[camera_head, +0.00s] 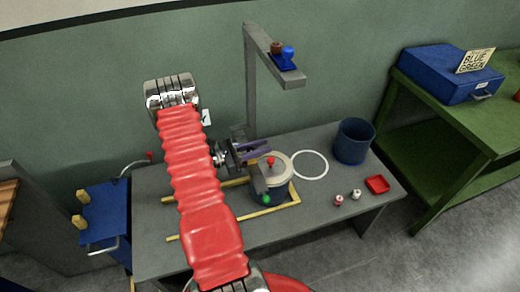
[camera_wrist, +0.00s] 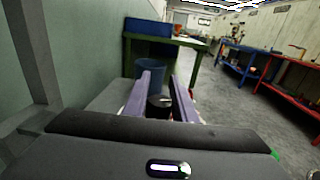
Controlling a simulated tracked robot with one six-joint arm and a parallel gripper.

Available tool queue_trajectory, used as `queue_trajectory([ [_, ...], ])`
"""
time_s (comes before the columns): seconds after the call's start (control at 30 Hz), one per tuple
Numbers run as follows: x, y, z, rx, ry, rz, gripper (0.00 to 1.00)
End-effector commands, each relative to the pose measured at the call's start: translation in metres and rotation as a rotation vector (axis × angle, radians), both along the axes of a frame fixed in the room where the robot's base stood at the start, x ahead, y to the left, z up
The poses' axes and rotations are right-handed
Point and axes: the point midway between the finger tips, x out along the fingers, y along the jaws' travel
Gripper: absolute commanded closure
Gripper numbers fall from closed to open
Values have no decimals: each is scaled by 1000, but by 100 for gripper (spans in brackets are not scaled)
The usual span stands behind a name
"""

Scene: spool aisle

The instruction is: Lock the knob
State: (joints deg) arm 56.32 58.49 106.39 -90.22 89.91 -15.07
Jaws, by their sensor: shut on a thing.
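In the wrist view my gripper (camera_wrist: 161,92) has its two purple fingers on either side of a dark round knob (camera_wrist: 160,106) with a short white mark on top. The fingers are shut on it. The dark knob cannot be made out clearly in the head view.
The grey bench (camera_head: 335,218) carries a yellow frame (camera_head: 285,206), a white ring (camera_head: 310,164), a blue bin (camera_head: 354,141), two small pale pieces (camera_head: 355,194) and a red tray (camera_head: 377,184). A grey post (camera_head: 250,85) with an overhanging arm stands behind. A green table (camera_head: 450,110) is at right.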

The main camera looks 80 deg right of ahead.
Motion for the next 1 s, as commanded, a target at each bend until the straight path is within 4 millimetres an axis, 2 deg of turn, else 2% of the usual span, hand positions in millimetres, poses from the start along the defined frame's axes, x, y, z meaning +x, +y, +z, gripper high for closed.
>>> queue_trajectory([
  [0.27,-1,1,0,-1,2,-22,98],
  [0.7,-5,8,0,-1,0,-251,98],
  [1.0,-5,9,0,0,0,-271,98],
])
